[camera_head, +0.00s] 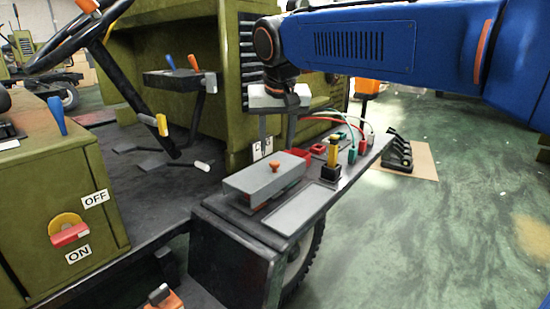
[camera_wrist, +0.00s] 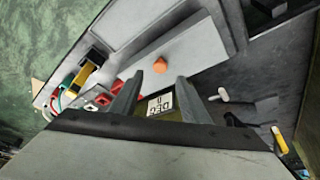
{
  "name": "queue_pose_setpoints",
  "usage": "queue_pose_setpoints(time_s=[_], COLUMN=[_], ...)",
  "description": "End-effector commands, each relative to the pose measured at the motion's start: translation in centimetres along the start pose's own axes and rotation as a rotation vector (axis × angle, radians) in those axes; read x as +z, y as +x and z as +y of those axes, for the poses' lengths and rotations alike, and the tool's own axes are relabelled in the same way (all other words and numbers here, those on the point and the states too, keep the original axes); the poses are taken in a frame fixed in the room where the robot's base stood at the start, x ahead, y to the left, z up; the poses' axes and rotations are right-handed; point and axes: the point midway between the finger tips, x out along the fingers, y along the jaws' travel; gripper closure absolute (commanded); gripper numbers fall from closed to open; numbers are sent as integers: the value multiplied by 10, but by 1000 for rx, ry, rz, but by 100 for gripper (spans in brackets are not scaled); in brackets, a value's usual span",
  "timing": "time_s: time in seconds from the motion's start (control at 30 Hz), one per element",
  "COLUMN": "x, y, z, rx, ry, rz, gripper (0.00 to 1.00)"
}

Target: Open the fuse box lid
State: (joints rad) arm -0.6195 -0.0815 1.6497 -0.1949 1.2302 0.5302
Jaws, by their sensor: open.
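The fuse box (camera_head: 262,184) is a low box with a flat grey lid, sitting on the dark side panel. Its lid lies flat, with a small orange knob (camera_head: 275,166) on top. My gripper (camera_head: 277,145) points down above and behind the box, with its two fingers apart and nothing between them. In the wrist view the grey lid (camera_wrist: 195,50) and orange knob (camera_wrist: 160,65) show just beyond the fingertips (camera_wrist: 160,86). The knob is apart from the fingers. The inside of the box is hidden by the lid.
A yellow-and-black lever (camera_head: 332,158) and red and green connectors with cables (camera_head: 352,155) stand right of the box. A flat grey plate (camera_head: 302,208) lies in front. The olive vehicle body (camera_head: 180,110) rises behind, with a steering wheel (camera_head: 75,40) at left.

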Motion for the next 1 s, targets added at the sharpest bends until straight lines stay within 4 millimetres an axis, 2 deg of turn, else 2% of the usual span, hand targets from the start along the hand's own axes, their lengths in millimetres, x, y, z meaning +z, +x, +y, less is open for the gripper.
queue_pose_setpoints(time_s=[0.1,0.33,0.53,0.8,0.83,1.0], x=[0,0,0,0,0,0], y=[22,53,64,65,65,65], z=[0,0,0,0,0,0], rx=[1,1,0,0,0,0], ry=[0,0,0,0,0,0], rz=[-2,-2,0,0,0,0], gripper=[58,58,58,58,61,100])
